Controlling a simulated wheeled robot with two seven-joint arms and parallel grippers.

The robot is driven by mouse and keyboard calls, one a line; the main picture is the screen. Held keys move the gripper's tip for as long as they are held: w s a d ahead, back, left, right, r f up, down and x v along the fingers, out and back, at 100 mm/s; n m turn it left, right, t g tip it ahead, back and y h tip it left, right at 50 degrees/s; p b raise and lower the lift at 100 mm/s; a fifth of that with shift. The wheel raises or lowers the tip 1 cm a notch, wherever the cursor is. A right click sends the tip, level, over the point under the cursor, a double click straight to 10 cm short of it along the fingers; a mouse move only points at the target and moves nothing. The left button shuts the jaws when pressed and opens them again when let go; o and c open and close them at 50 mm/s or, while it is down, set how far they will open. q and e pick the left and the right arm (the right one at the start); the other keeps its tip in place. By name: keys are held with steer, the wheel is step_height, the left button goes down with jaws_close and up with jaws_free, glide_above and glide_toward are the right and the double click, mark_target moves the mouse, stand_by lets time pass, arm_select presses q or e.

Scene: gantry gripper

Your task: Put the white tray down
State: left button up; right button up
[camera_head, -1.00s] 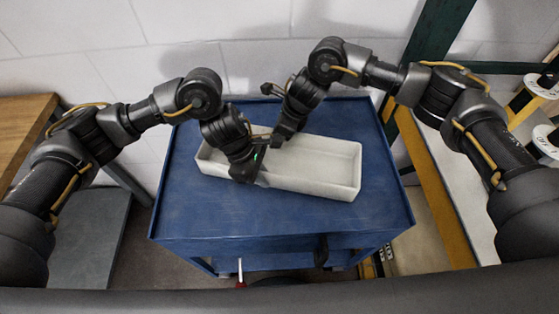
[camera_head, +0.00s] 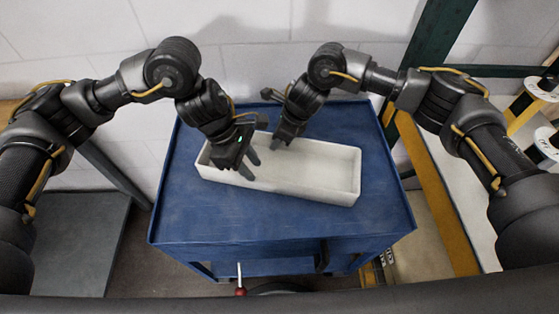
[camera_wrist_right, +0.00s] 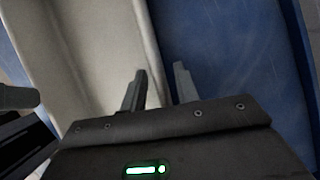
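The white tray (camera_head: 325,190) is a long, open box lying flat on the blue cart top (camera_head: 200,222). My left gripper (camera_head: 250,166) is over the tray's left part, above the near wall, with its two fingers apart and nothing between them. My right gripper (camera_head: 282,144) is at the tray's far wall; its fingertips are partly hidden in the head view. In the right wrist view, my right gripper's fingers (camera_wrist_right: 158,88) stand apart on either side of the tray wall (camera_wrist_right: 148,45), with a visible gap. The tray looks empty.
The blue cart has free surface around the tray, mostly in front and to the right. A white block wall (camera_head: 240,60) stands close behind. Yellow and green rack posts (camera_head: 425,165) stand at the right. A grey platform (camera_head: 85,245) is at lower left.

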arm_select(q)
steer(key=shift+v, duration=2.35)
arm_select(e)
steer(key=v, duration=1.2)
arm_select(q)
steer(key=shift+d+r, duration=0.1)
